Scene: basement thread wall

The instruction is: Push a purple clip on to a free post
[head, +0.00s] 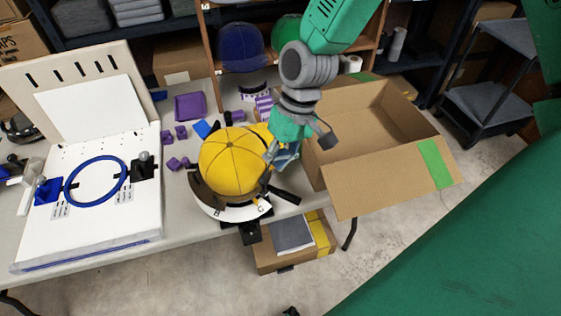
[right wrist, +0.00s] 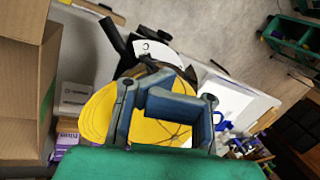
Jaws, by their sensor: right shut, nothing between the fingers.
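Several small purple clips lie loose on the table between the white board and the yellow cap; one purple clip (head: 181,132) is near a purple tray (head: 190,107) and another purple clip (head: 172,164) lies nearer the front. The white board (head: 90,215) carries a blue ring, with a dark fixture (head: 143,167) at its right and a blue fixture (head: 47,191) at its left. I cannot tell which posts are free. My right gripper (head: 275,155) is shut and empty at the right side of the yellow cap (head: 232,160). In the right wrist view my gripper (right wrist: 167,98) is in front of the cap. My left gripper is not in view.
An open cardboard box (head: 380,150) stands right of my right gripper. A shelf with a blue cap (head: 240,48) stands behind the table. A box (head: 293,240) is under the table's front edge. A grey cart (head: 492,100) stands at the far right.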

